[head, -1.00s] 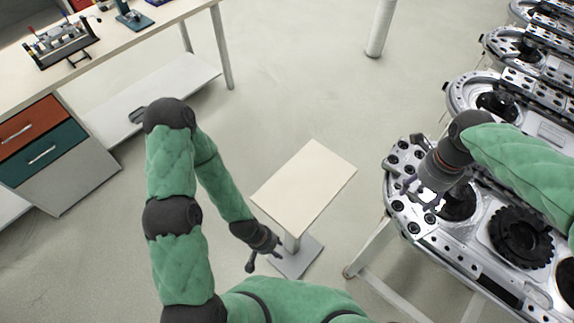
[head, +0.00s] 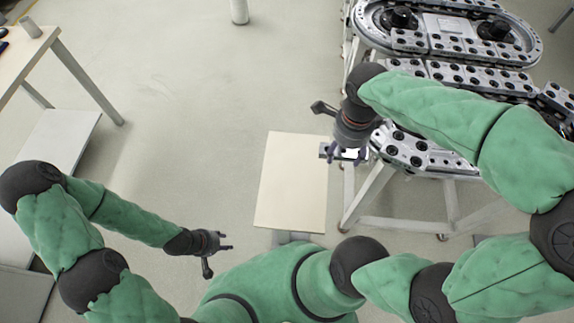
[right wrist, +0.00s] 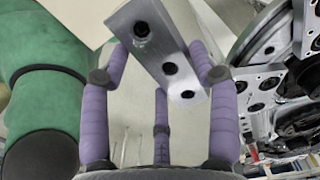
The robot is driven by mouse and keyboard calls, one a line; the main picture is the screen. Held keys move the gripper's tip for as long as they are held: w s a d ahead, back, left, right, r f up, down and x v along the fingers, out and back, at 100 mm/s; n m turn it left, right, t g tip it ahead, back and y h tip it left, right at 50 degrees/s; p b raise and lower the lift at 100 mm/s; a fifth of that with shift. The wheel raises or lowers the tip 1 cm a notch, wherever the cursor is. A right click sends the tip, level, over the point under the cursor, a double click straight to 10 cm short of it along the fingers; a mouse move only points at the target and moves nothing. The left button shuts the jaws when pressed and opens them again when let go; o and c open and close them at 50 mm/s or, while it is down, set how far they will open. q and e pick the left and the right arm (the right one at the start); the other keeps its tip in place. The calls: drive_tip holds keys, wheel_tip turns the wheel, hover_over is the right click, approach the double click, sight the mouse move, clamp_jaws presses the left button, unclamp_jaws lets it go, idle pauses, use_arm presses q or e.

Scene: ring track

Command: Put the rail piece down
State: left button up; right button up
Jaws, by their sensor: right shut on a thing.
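The rail piece (right wrist: 158,47) is a grey metal block with several dark round holes. In the right wrist view it lies slanted between the purple fingers of my right gripper (right wrist: 163,75), which is shut on it. In the head view my right gripper (head: 345,153) holds the rail piece (head: 326,151) by the right edge of a small cream-topped stand (head: 285,190). The arm and gripper hide part of it, and its height above the stand is hard to judge. My left gripper (head: 226,243) is empty, with fingers spread, left of the stand.
The ring track (head: 410,150) on its metal frame stands right of the stand, with another oval track section (head: 450,22) behind. A workbench (head: 28,55) is at the far left. The floor between bench and stand is clear.

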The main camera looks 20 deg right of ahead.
drive_tip(key=w+a+f+b, duration=0.2)
drive_tip(key=w+f+b, duration=0.15)
drive_tip(key=w, duration=0.55)
drive_tip(key=b, duration=0.1)
hover_over(302, 151)
drive_tip(key=s, duration=0.1)
drive_tip(key=f, duration=0.4)
drive_tip(key=shift+d+f, duration=0.2)
drive_tip(key=shift+f, duration=0.2)
drive_tip(key=shift+w+f, duration=0.3)
drive_tip(key=shift+w+a+f+b, duration=0.2)
drive_tip(key=shift+f+b, duration=0.1)
drive_tip(key=shift+f, duration=0.1)
wheel_tip(302, 151, down, 2)
drive_tip(key=shift+w+f+b, duration=0.15)
drive_tip(key=shift+f+b, duration=0.05)
drive_tip(key=shift+b, duration=0.25)
drive_tip(key=shift+f, duration=0.35)
drive_tip(key=shift+f, duration=0.15)
drive_tip(key=o, duration=1.7)
